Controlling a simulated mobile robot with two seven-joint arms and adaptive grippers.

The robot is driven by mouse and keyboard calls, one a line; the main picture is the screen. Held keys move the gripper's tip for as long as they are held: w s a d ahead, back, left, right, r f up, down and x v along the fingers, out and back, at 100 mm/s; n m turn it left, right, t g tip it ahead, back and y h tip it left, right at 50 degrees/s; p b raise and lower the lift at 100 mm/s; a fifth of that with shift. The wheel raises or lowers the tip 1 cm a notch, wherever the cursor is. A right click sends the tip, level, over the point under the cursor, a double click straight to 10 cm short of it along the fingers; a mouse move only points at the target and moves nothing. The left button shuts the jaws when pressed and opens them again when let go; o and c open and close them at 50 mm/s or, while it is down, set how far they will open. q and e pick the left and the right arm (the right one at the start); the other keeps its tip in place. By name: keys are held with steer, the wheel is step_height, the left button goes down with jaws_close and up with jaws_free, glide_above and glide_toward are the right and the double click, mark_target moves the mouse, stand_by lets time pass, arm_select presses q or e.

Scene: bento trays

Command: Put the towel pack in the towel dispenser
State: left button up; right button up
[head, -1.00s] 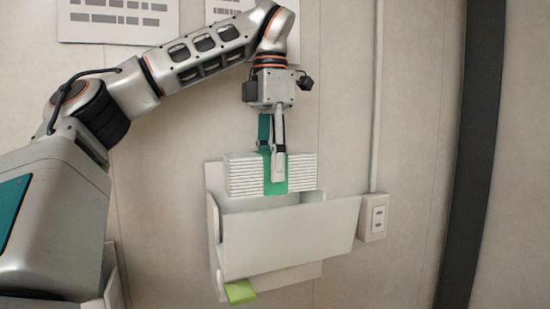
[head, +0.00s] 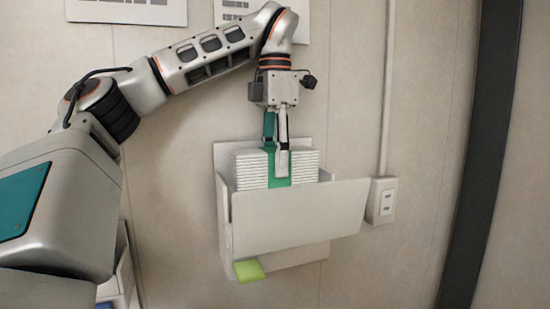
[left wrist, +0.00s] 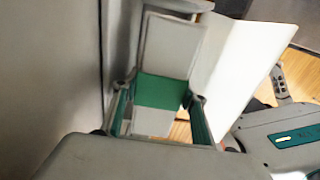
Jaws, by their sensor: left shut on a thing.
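The towel pack (head: 248,169) is a white stack of folded towels with a green band around its middle. My left gripper (head: 278,180) points down and is shut on the pack at the band. The lower part of the pack is inside the white towel dispenser (head: 293,222), hidden behind its tilted front panel. In the left wrist view the pack (left wrist: 170,50) and its green band sit between the two fingers (left wrist: 160,105), with the dispenser's panel (left wrist: 250,55) at the right. My right gripper is not in view.
The dispenser is on a beige wall. A wall socket (head: 381,200) with a vertical conduit is just right of it. A green towel end (head: 249,270) shows at the dispenser's bottom. Papers hang on the wall above. A dark vertical post (head: 483,150) stands farther right.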

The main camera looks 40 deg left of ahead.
arm_select(q)
steer(key=o, duration=1.3)
steer(key=shift+d+r, duration=0.1)
steer(key=shift+c, duration=0.2)
steer(key=shift+o, duration=1)
steer(key=shift+r, duration=0.1)
steer(key=shift+w+r, duration=0.1)
steer(key=shift+r, duration=0.1)
steer(key=shift+c, duration=0.3)
steer(key=shift+o, duration=0.3)
steer(key=shift+a+r+p, duration=0.2)
steer(key=shift+r+p, duration=0.15)
steer(key=shift+r, duration=1.2)
steer(key=shift+d+r, duration=0.1)
steer(key=shift+r, duration=2)
